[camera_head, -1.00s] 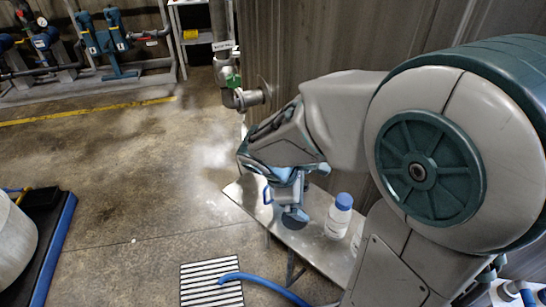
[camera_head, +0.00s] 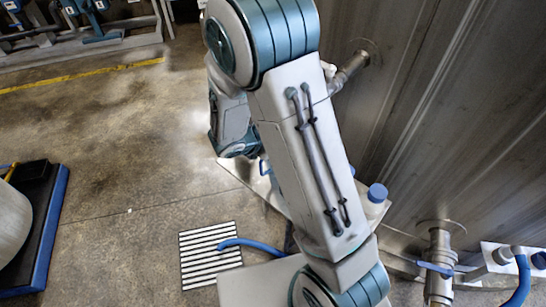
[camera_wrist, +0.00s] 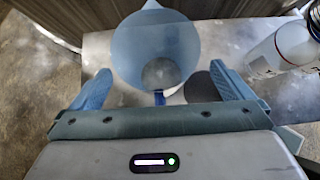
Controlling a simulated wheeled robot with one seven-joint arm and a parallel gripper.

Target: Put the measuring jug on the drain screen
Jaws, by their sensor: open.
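The measuring jug (camera_wrist: 155,45), a translucent pale-blue vessel with a spout, stands on the grey table in the wrist view. Its small darker blue handle points toward my gripper (camera_wrist: 160,70). My gripper is open, one finger to each side of the handle end; I cannot tell whether anything touches. In the head view my arm covers the gripper and most or all of the jug. The drain screen (camera_head: 210,256), a striped black-and-white square, lies on the floor at the lower middle of the head view, left of my arm, with nothing standing on it.
A clear bottle (camera_wrist: 283,48) stands on the table right of the jug; its blue cap (camera_head: 377,192) shows in the head view. A blue hose (camera_head: 255,244) ends over the drain screen. A metal wall rises at right.

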